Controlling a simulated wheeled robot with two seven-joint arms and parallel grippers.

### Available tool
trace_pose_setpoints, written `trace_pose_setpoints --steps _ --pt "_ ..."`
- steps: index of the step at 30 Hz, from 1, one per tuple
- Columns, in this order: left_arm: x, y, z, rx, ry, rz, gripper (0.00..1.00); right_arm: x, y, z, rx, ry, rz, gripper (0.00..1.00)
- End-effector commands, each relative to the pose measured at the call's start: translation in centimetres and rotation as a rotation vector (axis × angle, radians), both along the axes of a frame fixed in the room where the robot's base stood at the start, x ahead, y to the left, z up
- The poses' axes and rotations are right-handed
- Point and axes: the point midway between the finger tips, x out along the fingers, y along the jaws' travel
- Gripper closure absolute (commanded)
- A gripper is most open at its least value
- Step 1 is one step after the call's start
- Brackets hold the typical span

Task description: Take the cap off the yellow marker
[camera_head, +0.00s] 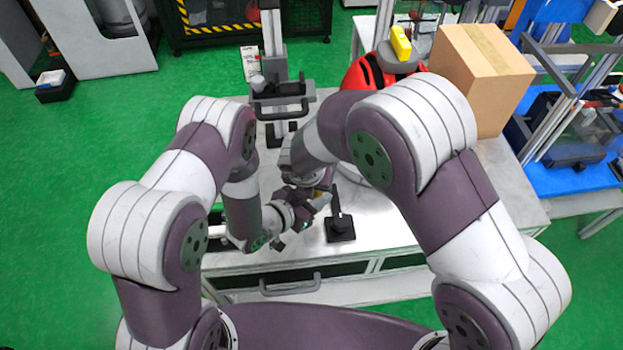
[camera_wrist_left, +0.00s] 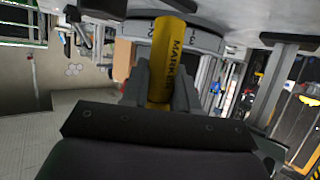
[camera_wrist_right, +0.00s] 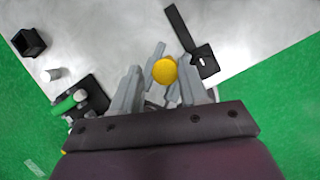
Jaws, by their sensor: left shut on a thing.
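The yellow marker (camera_wrist_left: 168,60), with dark lettering on its side, stands upright in the left wrist view. My left gripper (camera_wrist_left: 160,85) is shut on its lower part. In the right wrist view only the marker's round yellow end (camera_wrist_right: 165,70) shows. My right gripper (camera_wrist_right: 160,90) is open around that end, with a gap visible on each side. In the head view a bit of the yellow marker (camera_head: 318,193) shows between my left gripper (camera_head: 305,208) and my right gripper, which the arm mostly hides. I cannot make out the seam between cap and body.
A black stand (camera_head: 340,228) is close to the right of the grippers on the grey table. A cardboard box (camera_head: 480,75) stands at the back right.

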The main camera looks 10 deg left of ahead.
Motion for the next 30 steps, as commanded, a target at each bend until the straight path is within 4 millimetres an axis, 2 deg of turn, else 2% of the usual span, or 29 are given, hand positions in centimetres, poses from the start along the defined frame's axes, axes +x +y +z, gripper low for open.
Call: trace_pose_setpoints --steps 1,3,21,30 --pt "0.03 -0.14 0.14 -0.002 -0.005 -0.005 1.00 0.01 0.19 0.04 0.005 -0.002 0.003 0.82" --pt "0.04 -0.19 0.18 -0.003 -0.006 -0.007 1.00 0.01 0.26 0.04 0.008 -0.002 0.004 1.00" --pt "0.16 -0.42 0.47 -0.006 -0.017 -0.014 1.00 -0.03 0.09 -0.01 0.002 0.001 0.002 1.00" --pt "0.19 -0.41 0.45 -0.006 -0.016 -0.014 1.00 0.01 0.19 0.96 0.003 -0.002 0.002 1.00"
